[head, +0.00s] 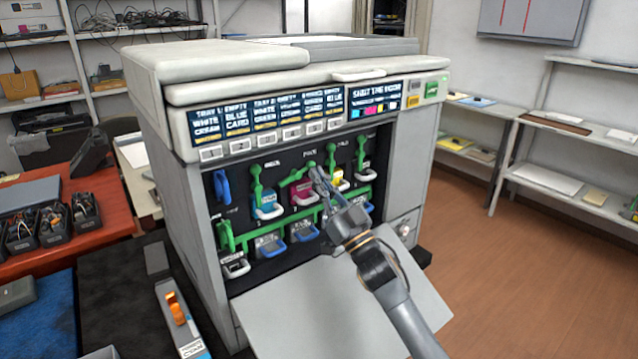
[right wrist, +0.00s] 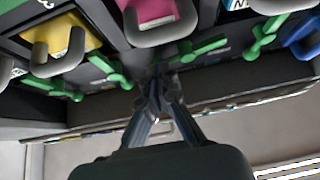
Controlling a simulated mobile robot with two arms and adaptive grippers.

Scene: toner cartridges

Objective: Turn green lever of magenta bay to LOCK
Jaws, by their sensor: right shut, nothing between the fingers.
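The magenta bay holds a magenta cartridge (head: 303,194) with a grey handle inside the open printer. Its green lever (head: 293,179) lies slanted above the cartridge, its upper end toward the right. In the right wrist view, turned over, the magenta cartridge (right wrist: 154,10) is at the top and the green lever (right wrist: 197,49) is just below it. My right gripper (head: 317,175) is shut and empty beside the right end of this lever. Its fingertips (right wrist: 158,78) are close to the lever; I cannot tell if they touch. The LOCK marking is not readable. My left gripper is not in view.
The cyan bay's green lever (head: 256,178) and the yellow bay's green lever (head: 331,160) stand nearly upright on either side. The lowered grey front door (head: 320,315) lies below my right arm. A lower row of handled containers (head: 270,244) sits under the cartridges.

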